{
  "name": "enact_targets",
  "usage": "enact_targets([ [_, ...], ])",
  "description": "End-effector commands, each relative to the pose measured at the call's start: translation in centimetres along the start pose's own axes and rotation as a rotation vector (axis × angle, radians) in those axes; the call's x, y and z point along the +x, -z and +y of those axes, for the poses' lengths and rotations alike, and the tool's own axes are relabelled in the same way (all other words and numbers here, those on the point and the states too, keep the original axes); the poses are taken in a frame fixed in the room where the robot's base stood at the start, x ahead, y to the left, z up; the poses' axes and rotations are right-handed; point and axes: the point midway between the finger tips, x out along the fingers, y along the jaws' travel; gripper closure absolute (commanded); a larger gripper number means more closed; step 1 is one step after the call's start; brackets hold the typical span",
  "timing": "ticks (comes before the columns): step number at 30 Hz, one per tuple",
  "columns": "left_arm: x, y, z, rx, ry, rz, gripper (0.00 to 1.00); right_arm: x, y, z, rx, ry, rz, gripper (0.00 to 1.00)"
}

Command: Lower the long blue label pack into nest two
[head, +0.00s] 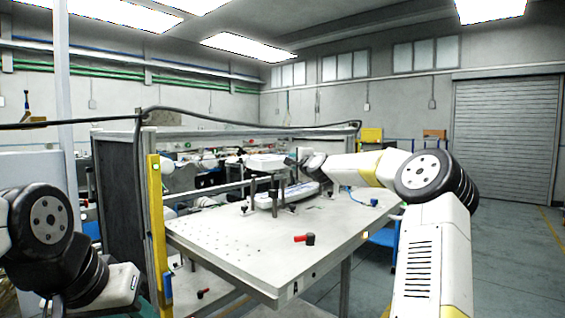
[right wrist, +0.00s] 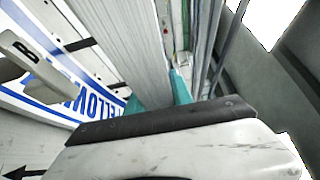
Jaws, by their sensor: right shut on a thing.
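In the right wrist view my right gripper (right wrist: 158,98) is shut on a tall stack of thin white sheets (right wrist: 142,45), which I take as the label pack; its teal fingertips press the stack's near end. No blue face of the stack shows. Beside and below it lies a white surface with blue lettering and blue lines (right wrist: 75,95). In the head view my right gripper (head: 298,160) is over the pale magazine (head: 290,196) at the table's far side; the held pack is hard to make out there. Nest two cannot be told apart. My left gripper's fingers are out of view.
A grey post marked B (right wrist: 28,55) stands close left of the stack. The white table (head: 250,245) carries a red-and-black handle (head: 304,239) and dark clamps around the magazine. Its near part is mostly clear. A yellow post (head: 157,225) stands at the table's left.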

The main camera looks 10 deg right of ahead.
Motion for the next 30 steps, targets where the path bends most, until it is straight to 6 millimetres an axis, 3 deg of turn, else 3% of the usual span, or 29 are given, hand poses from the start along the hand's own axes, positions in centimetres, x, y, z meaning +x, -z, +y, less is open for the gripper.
enact_targets([
  [30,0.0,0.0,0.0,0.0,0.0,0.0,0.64,0.0,0.0,2.0,-0.001,0.004,0.001,1.0],
])
